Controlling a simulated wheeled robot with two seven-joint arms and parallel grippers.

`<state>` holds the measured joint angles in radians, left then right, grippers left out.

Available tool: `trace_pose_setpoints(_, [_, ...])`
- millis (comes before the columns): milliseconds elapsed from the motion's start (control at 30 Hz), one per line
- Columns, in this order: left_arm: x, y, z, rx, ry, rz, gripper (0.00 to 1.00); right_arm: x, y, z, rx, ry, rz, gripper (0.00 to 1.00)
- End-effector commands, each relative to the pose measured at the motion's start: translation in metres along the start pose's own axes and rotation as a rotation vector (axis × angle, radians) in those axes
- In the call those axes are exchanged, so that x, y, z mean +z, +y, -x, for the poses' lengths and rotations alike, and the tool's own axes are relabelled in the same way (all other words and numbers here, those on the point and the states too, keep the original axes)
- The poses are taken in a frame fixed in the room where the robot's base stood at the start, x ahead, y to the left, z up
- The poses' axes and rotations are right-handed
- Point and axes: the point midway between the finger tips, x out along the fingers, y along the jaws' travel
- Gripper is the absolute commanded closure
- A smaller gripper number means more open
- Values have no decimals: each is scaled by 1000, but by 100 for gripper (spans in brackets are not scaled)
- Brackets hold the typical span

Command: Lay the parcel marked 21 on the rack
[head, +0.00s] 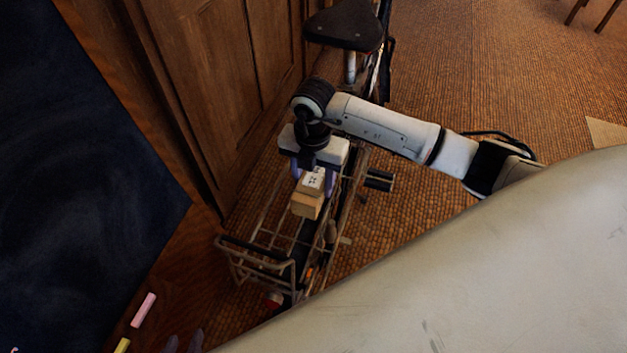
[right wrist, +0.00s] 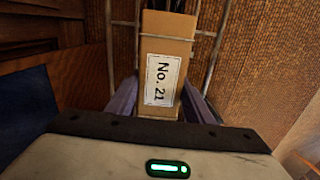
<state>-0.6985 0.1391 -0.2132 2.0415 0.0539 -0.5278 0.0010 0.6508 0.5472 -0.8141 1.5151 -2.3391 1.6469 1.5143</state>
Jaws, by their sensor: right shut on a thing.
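The parcel (head: 306,204) is a small tan box with a white label, which reads "No. 21" in the right wrist view (right wrist: 158,112). My right gripper (head: 313,183) is shut on it, with purple fingers on either side. The gripper points down and holds the parcel over the bicycle's wire rack (head: 232,240). I cannot tell whether the parcel touches the rack's bars. Rack wires also show beside the parcel in the right wrist view. Two fingertips of my left gripper (head: 184,343) show at the bottom edge of the head view, apart and with nothing between them.
The bicycle's dark saddle (head: 344,25) stands behind the gripper. A wooden panelled wall (head: 210,70) runs close along the left of the rack. Woven floor (head: 460,70) is open at right.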

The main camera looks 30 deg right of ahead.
Motion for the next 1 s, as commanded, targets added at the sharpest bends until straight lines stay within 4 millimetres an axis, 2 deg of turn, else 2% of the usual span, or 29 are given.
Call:
trace_pose_setpoints(200, [1, 0, -1, 0, 1, 0, 69, 1, 1, -2, 2, -1, 0, 100])
trace_pose_setpoints(233, [1, 0, -1, 0, 1, 0, 69, 0, 0, -2, 0, -1, 0, 50])
trace_pose_setpoints(333, [1, 0, 0, 0, 0, 0, 69, 0, 0, -2, 0, 0, 0, 34])
trace_pose_setpoints(600, [1, 0, 0, 0, -1, 0, 69, 0, 0, -1, 0, -1, 0, 34])
trace_pose_setpoints(733, [-1, 0, 2, 0, 0, -1, 69, 1, 1, 7, 3, -2, 0, 34])
trace_pose_setpoints(867, [-4, 0, 5, 0, 1, -2, 69, 2, 1, 30, 4, -4, 2, 34])
trace_pose_setpoints(1000, [-6, 1, 8, -1, 1, -3, 69, 1, 1, 61, 4, -3, 2, 34])
